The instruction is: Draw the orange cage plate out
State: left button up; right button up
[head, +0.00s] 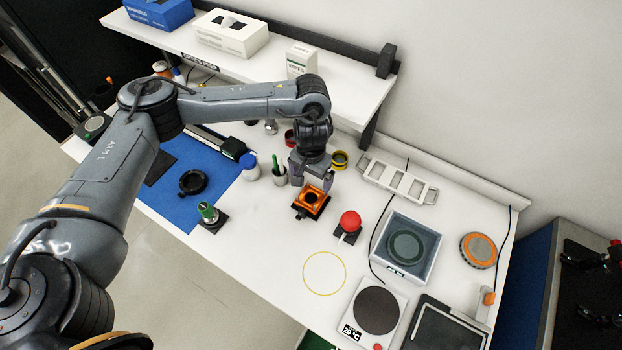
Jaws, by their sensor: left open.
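The orange cage plate (312,196) is a small square frame with a dark centre, on a black base on the bench. My left gripper (311,185) points down just above it and at its back edge, with its fingers apart. Part of the plate's far side is hidden by the fingers, and I cannot tell whether they touch it. My right gripper is not in view.
A red button (350,221) stands close to the right of the plate, and a green-topped knob (208,212) to the left. A pen cup (279,175) stands close behind left. A yellow ring outline (324,273) marks clear bench in front. A shelf (340,85) overhangs the back.

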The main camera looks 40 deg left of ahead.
pick_arm(q)
notch_tip(320, 180, down, 8)
jog(key=b, duration=0.3)
jog(key=shift+r, duration=0.25)
jog(key=shift+f, duration=1.4)
jog(key=c, duration=0.9)
jog(key=shift+c, duration=0.2)
jog(key=shift+r, duration=0.2)
